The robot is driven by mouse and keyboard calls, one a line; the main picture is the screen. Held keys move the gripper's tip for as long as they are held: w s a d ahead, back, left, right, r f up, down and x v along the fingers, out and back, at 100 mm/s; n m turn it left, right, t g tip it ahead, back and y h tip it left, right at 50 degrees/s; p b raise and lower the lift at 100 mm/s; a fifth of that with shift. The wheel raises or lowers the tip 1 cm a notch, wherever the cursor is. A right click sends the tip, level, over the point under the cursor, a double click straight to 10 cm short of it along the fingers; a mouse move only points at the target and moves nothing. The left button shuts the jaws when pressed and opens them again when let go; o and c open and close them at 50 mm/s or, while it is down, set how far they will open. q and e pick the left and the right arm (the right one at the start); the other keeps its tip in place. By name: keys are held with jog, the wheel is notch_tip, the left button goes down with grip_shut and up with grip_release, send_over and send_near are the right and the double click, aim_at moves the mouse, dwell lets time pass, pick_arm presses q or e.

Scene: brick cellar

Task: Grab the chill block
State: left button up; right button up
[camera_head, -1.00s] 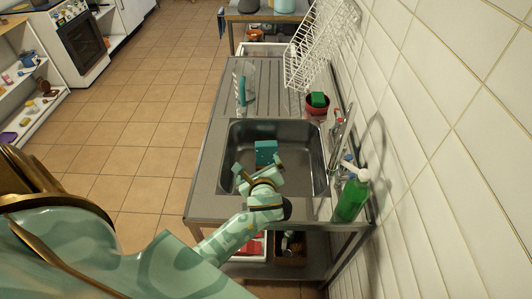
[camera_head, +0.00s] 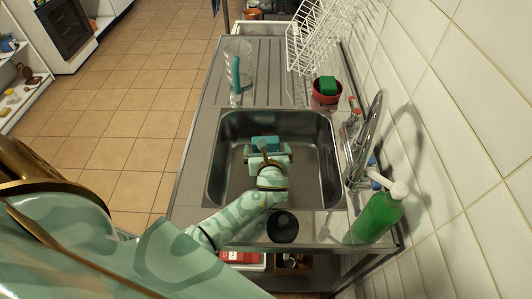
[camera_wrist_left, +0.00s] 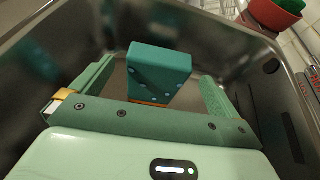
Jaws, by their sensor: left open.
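The chill block, a teal box with pale spots, stands in the metal sink (camera_head: 225,165). In the head view the block (camera_head: 265,142) shows just beyond my left gripper (camera_head: 266,152), which partly hides it. In the left wrist view the block (camera_wrist_left: 158,72) stands between the two spread fingers of my left gripper (camera_wrist_left: 155,90), with a gap on each side. An orange strip shows at its lower edge. The left gripper is open and reaches down into the sink. My right gripper is not in view.
A tap (camera_head: 365,140) and a green soap bottle (camera_head: 376,216) stand right of the sink. A red bowl with a green sponge (camera_head: 327,90), a white dish rack (camera_head: 312,40) and a clear glass vessel (camera_head: 238,65) are beyond it. The sink walls surround the gripper closely.

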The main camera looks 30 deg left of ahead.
aim_at(265, 138)
pick_arm(q)
jog(key=x, duration=0.1)
jog(key=b+x, duration=0.1)
jog(key=x, duration=0.3)
jog(key=shift+w+a+r+b, duration=0.15)
jog(key=shift+a+r+b, duration=0.05)
jog(key=shift+r+b, duration=0.15)
jog(key=shift+w+a+f, duration=0.1)
jog(key=shift+w+a, duration=0.15)
jog(key=shift+w, duration=0.05)
jog(key=shift+c, duration=0.7)
jog(key=c, duration=1.4)
